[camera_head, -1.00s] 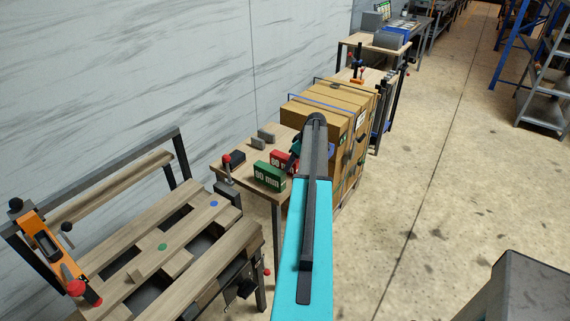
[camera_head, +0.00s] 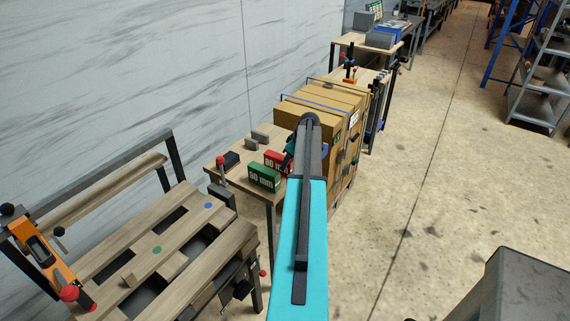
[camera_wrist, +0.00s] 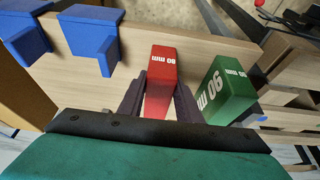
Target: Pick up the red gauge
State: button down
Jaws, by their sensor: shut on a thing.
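In the head view the red gauge (camera_head: 276,160) shows at the table, partly hidden by my arm and the green block. I cannot tell whether it touches the tabletop. My gripper is mostly hidden behind my arm in the head view.
A green "90 mm" block (camera_wrist: 229,90) stands close to the right in the wrist view. Blue blocks (camera_wrist: 88,32) are at the left. Small grey blocks (camera_head: 259,138) sit on the wooden table (camera_head: 225,152). Cardboard boxes (camera_head: 300,110) stand just beyond.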

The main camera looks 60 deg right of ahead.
jog(key=shift+r+b, duration=1.65)
jog(key=shift+r, duration=3.35)
jog(key=shift+s, duration=0.1)
